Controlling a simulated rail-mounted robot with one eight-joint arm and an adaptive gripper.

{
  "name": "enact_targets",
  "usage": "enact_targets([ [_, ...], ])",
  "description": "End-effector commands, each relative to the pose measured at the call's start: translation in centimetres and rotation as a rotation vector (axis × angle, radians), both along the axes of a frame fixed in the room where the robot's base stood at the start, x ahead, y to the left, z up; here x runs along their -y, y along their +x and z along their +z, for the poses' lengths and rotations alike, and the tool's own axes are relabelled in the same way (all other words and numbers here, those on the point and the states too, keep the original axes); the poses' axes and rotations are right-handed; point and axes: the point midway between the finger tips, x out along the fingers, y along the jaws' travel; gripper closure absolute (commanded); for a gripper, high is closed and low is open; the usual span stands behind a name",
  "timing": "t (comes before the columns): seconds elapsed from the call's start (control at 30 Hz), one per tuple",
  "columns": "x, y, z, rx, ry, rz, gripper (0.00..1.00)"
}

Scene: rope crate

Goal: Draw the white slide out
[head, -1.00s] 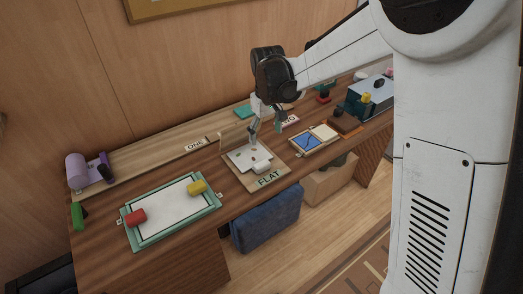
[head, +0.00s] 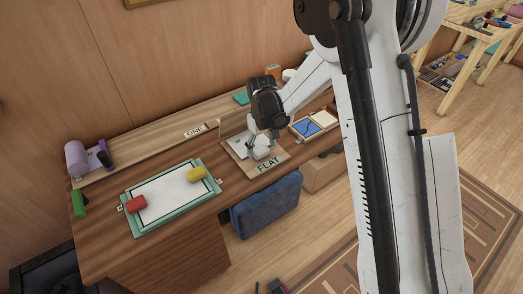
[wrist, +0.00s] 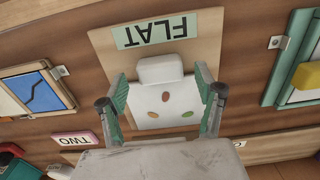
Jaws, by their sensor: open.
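The white slide (wrist: 150,105) lies on a tan board (wrist: 200,52) labelled FLAT, with a raised white block (wrist: 161,70) at its label end and three coloured dots on its face. My gripper (wrist: 162,80) is open and empty, pointing down, with one finger on each side of the block. I cannot tell its height above the slide. In the head view, my gripper (head: 263,141) is over the board (head: 269,166) and partly hides the slide (head: 239,148).
Left of the board is a green-framed white panel (head: 153,200) with a red block (head: 135,204) and a yellow block (head: 196,174). To its right is a blue-and-white tray (head: 309,127). The label ONE (head: 194,131) stands behind.

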Motion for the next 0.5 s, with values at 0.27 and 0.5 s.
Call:
enact_targets([
  [0.27,0.0,0.0,-2.1,0.000,0.000,0.000,0.33],
  [0.5,0.0,0.0,-2.2,0.000,0.000,0.000,0.33],
])
